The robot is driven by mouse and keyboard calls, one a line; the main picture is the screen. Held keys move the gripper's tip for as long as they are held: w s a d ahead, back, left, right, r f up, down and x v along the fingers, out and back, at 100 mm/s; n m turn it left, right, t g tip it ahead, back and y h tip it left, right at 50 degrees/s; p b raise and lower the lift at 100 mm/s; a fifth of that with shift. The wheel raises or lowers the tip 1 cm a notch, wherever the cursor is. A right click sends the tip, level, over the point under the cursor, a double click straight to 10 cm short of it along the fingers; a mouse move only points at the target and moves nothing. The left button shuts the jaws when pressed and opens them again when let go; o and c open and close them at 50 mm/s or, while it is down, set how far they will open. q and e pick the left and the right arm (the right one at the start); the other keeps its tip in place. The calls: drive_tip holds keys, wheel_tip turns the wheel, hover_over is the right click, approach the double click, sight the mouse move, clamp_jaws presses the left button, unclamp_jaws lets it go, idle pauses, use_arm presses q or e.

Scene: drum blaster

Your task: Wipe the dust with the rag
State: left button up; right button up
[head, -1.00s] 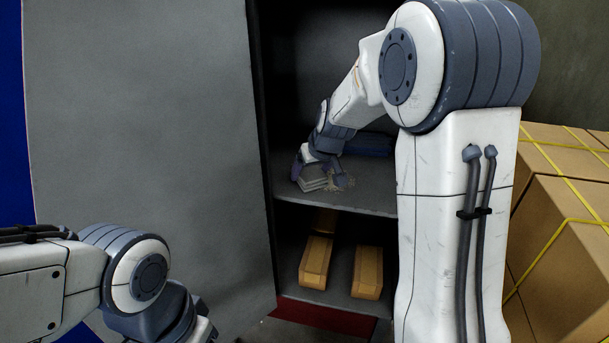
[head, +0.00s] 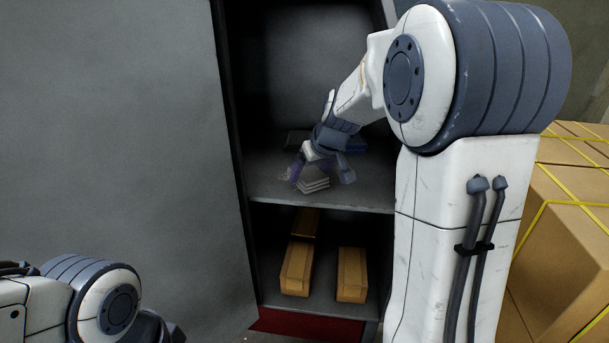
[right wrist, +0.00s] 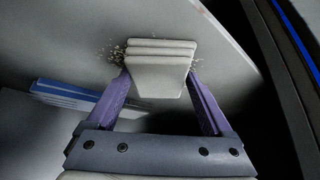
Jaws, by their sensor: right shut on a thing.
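The rag (head: 313,184) is a folded, light grey cloth on the upper shelf (head: 370,200) of the open cabinet. My right gripper (head: 322,176) is shut on it, as the right wrist view shows, with purple fingers on both sides of the rag (right wrist: 158,65). The dust (right wrist: 115,50) is a patch of small pale crumbs on the shelf at the rag's left, with a few more at its right edge. In the head view the dust (head: 285,174) shows faintly left of the rag. Part of it may be hidden under the rag. My left gripper is out of view.
The cabinet door (head: 120,150) stands open at the left. Strapped cartons (head: 575,220) stand at the right.

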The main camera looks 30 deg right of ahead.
sight(324, 174)
drive_tip(key=shift+s+d+f+b, duration=0.2)
drive_tip(key=shift+s+d+b, duration=0.35)
drive_tip(key=shift+d, duration=0.15)
drive_tip(key=shift+s+d+r+b, duration=0.2)
drive_tip(key=shift+s+d+b, duration=0.25)
drive_tip(key=shift+d, duration=0.3)
drive_tip(key=shift+s+d+f+b, duration=0.1)
drive_tip(key=shift+s+d+b, duration=0.35)
drive_tip(key=shift+d, duration=0.2)
drive_tip(key=shift+s+d+f+b, duration=0.1)
drive_tip(key=shift+s+d+b, duration=0.35)
drive_tip(key=shift+d, duration=0.25)
drive_tip(key=shift+r, duration=0.15)
